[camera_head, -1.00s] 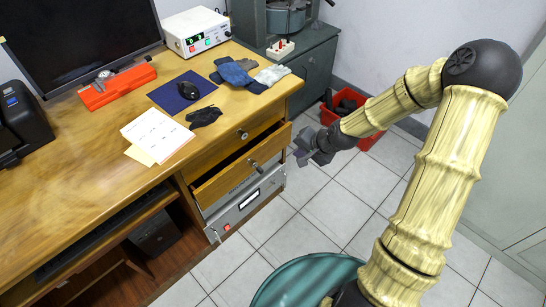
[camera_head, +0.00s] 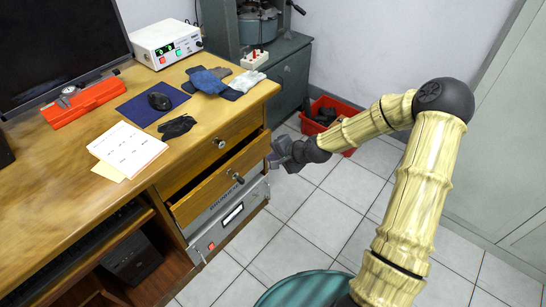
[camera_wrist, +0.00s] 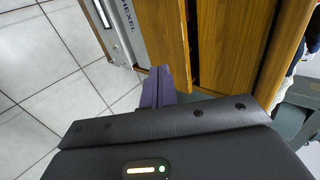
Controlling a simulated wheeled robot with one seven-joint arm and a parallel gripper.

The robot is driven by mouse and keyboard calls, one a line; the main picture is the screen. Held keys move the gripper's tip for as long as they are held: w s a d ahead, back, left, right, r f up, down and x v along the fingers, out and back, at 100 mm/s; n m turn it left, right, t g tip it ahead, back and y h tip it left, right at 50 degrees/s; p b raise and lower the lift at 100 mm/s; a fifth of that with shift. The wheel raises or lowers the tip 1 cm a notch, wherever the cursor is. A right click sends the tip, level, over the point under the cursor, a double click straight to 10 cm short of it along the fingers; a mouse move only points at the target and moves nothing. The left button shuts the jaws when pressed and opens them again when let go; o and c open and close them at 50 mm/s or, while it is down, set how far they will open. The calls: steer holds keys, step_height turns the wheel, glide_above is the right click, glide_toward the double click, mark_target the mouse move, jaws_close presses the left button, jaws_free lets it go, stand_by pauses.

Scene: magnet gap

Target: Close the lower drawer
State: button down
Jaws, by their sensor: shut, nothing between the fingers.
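The lower drawer (camera_head: 220,188) of the wooden desk stands partly open, with a dark gap above its front and a knob (camera_head: 237,177) on it. The upper drawer (camera_head: 205,158) above it is shut. My gripper (camera_head: 273,157) is shut and empty, at the right end of the lower drawer's front. In the wrist view, the shut fingers (camera_wrist: 158,85) are close to the end of the drawer front (camera_wrist: 165,28). I cannot tell whether they touch it.
A grey instrument (camera_head: 225,222) sits below the drawer. The desk top (camera_head: 60,160) holds a paper, a mouse, gloves, a red case and a white power supply. A red bin (camera_head: 325,112) stands behind my arm. The tiled floor in front is mostly clear, apart from a teal round thing (camera_head: 300,288).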

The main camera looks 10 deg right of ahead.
mark_target(246, 154)
steer(key=b+x, duration=0.1)
steer(key=x, duration=0.2)
steer(key=r+x, duration=0.1)
steer(key=x, duration=0.2)
steer(key=w+a+b+x, duration=0.1)
steer(key=x, duration=0.2)
steer(key=shift+w+a+r+b, duration=0.1)
steer(key=shift+b, duration=0.2)
steer(key=shift+w+a, duration=0.3)
steer(key=shift+w, duration=0.05)
steer(key=shift+r, duration=0.1)
steer(key=shift+w+a, duration=0.2)
steer(key=shift+a, duration=0.15)
steer(key=w+a, duration=0.2)
steer(key=w, duration=0.1)
steer(key=shift+a+p, duration=0.2)
steer(key=shift+p, duration=0.1)
steer(key=shift+a+r, duration=0.1)
steer(key=shift+r, duration=0.1)
